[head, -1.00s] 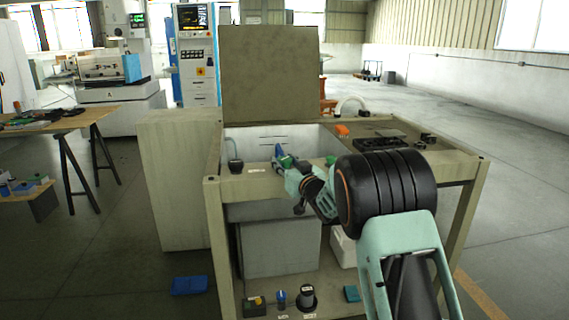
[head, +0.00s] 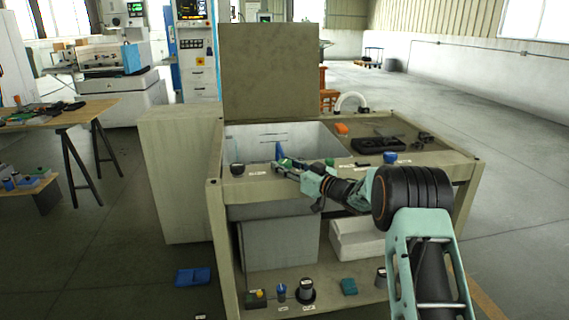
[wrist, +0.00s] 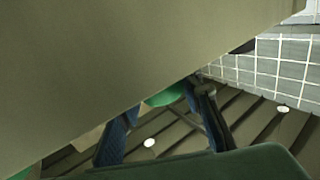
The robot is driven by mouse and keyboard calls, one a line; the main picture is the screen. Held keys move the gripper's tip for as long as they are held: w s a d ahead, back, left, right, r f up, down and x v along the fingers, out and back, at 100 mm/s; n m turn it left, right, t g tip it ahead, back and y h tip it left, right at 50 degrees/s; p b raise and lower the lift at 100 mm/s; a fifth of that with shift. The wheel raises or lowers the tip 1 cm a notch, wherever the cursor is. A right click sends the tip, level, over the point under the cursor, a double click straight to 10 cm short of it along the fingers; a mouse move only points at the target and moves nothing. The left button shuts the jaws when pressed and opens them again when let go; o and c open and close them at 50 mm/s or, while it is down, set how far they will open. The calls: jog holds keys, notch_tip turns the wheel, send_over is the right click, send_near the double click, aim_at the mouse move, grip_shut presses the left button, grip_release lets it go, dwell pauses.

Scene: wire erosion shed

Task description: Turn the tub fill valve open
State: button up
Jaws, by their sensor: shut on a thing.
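The tub fill valve seems to be the small fitting on the front rim of the open tub, with an upright blue part (head: 278,150) and green beside it. My gripper (head: 284,164) is at this fitting, reaching in from the right, and is shut on it. The wrist view shows a rounded green part (wrist: 165,96) and blue strips close around the gripper's fingers (wrist: 205,108). The fingers hide much of the valve, so I cannot tell how far its handle is turned.
The tub (head: 240,137) is open, with its tall lid (head: 268,75) upright behind. A black knob (head: 237,170) stands left on the rim, and a blue knob (head: 390,157) right. Knobs also stand on the lower shelf. Floor at right is clear.

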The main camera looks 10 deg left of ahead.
jog(key=o, duration=1.2)
jog(key=v, duration=1.2)
